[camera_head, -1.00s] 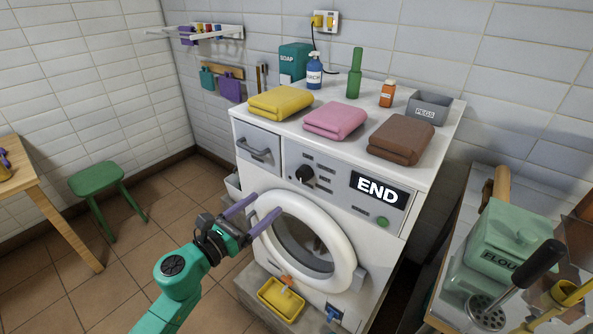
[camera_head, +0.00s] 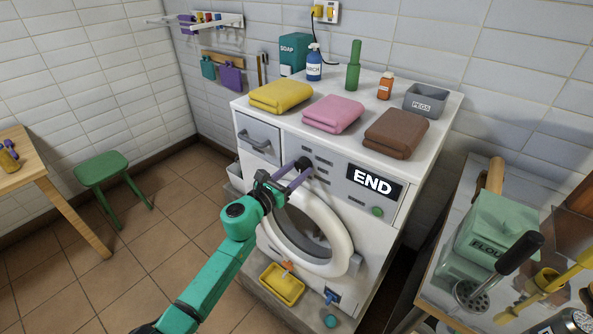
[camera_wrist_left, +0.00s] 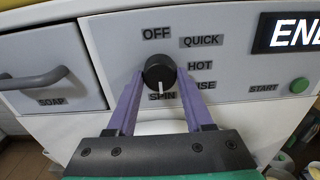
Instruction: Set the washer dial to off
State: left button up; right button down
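The washer (camera_head: 330,185) has a black dial (camera_wrist_left: 160,68) on its front panel; the dial also shows in the head view (camera_head: 305,162). The dial's white pointer points down at the SPIN label (camera_wrist_left: 162,96). The OFF label (camera_wrist_left: 156,33) is above the dial, with QUICK, HOT and a partly hidden label ending in "SE" to its right. My left gripper (camera_wrist_left: 160,76) is open, with one purple finger on each side of the dial. Its tips are level with the dial; I cannot tell whether they touch it. In the head view the left gripper (camera_head: 297,172) is at the panel. My right gripper is not in view.
A drawer marked SOAP (camera_wrist_left: 52,72) is left of the dial. A display reading END (camera_head: 374,182) and a green START button (camera_head: 377,211) are to the right. The round door (camera_head: 305,235) is below. Folded towels lie on top.

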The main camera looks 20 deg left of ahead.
pick_arm(q)
jog(key=c, duration=0.5)
grip_shut()
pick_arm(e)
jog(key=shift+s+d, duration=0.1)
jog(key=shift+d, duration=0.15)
